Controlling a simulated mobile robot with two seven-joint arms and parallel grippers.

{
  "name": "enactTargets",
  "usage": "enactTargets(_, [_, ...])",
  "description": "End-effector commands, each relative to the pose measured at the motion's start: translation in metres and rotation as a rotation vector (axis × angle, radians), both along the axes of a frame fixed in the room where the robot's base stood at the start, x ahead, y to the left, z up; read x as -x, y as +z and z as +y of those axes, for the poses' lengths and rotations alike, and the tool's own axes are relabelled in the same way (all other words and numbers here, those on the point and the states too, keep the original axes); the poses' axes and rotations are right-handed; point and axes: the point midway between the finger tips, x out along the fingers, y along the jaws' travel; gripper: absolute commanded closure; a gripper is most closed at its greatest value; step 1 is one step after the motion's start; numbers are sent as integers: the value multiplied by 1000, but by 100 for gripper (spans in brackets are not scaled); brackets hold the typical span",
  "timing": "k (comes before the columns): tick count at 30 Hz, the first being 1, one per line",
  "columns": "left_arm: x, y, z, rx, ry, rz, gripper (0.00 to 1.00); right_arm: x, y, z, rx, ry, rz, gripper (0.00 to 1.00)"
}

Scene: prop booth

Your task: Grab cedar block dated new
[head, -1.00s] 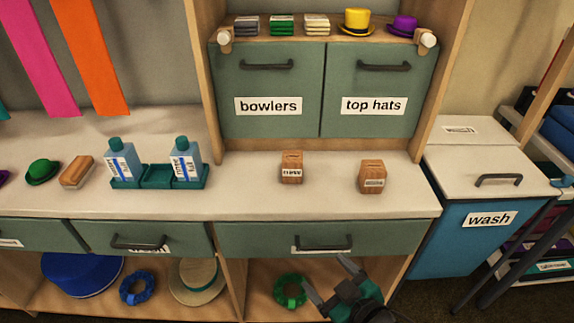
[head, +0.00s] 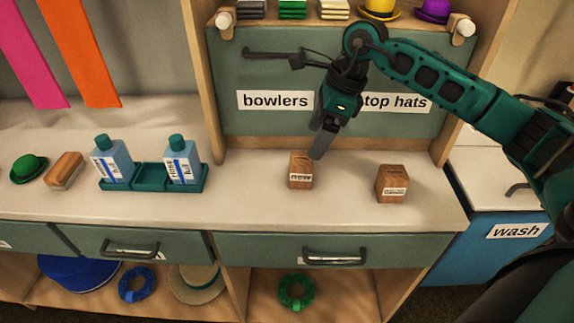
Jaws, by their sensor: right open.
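My right gripper (head: 319,147) points down just above and beside the top right of the "new" block. It is open, with nothing held; its fingers overlap in this view, so I cannot tell whether they touch the block. My left gripper is not in view.
A teal tray (head: 149,178) with two blue bottles, a brush (head: 64,170) and a small green hat (head: 30,169) stand to the left. The counter between and in front of the blocks is clear.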

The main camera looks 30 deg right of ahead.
Motion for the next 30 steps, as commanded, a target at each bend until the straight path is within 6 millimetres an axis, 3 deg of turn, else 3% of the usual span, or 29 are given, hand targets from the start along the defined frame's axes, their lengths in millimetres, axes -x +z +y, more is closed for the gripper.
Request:
enactTargets(3, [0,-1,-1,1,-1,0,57,-2,-6,-8,39,-2,1,15])
enactTargets(12, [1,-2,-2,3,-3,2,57,-11,-57,7,34,-2,3,15])
enactTargets(20, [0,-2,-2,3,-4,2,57,-16,-77,11,34,-3,2,15])
enactTargets(30, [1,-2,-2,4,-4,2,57,-30,-118,21,35,-3,1,15])
